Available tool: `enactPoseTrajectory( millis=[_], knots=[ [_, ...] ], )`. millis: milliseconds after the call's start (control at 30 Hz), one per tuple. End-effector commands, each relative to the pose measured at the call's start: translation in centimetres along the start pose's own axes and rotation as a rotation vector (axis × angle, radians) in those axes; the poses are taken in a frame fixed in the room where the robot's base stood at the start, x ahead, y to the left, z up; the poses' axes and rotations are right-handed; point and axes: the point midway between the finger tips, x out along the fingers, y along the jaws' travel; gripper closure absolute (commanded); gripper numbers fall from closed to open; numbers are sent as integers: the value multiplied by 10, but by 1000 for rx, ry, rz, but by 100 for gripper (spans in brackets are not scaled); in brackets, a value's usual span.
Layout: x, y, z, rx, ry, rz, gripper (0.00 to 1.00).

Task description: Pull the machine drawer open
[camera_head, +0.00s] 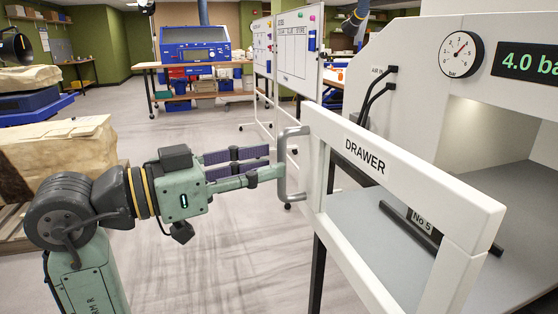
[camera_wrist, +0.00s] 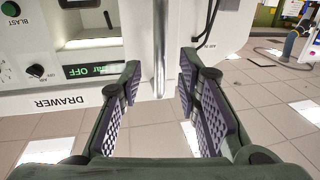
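The machine drawer (camera_head: 405,178) has a white front frame labelled DRAWER at the right of the head view. Its label strip shows upside down in the wrist view (camera_wrist: 60,102). A grey bar handle (camera_head: 292,190) stands at the left end of the drawer front. My gripper (camera_head: 277,163) reaches it from the left. In the wrist view, the upright handle bar (camera_wrist: 160,45) shows between and beyond my two spread fingers (camera_wrist: 160,75). The fingers are apart, with a gap on each side of the bar. I cannot tell whether the tips reach past the bar.
The white machine (camera_head: 420,60) with a pressure gauge (camera_head: 461,54) and green display stands behind the drawer. A whiteboard (camera_head: 290,50) stands beyond the handle. A pale fossil block (camera_head: 60,140) lies at left, close to my arm. Open floor (camera_head: 215,255) lies below my gripper.

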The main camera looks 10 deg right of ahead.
Motion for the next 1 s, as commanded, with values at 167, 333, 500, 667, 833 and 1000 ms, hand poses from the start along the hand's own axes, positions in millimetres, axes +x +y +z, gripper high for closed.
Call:
enactPoseTrajectory(
  millis=[167, 333, 500, 667, 833, 1000],
  knots=[
    [-40, -1, 0, -1, 2, -5, 69],
    [-67, -1, 0, 0, 1, -3, 69],
    [-80, 0, 0, 0, 0, -1, 69],
    [-81, 0, 0, 0, 0, 0, 69],
    [-81, 0, 0, 0, 0, 0, 69],
    [-92, -28, -18, 4, 112, -163, 69]
  ],
)
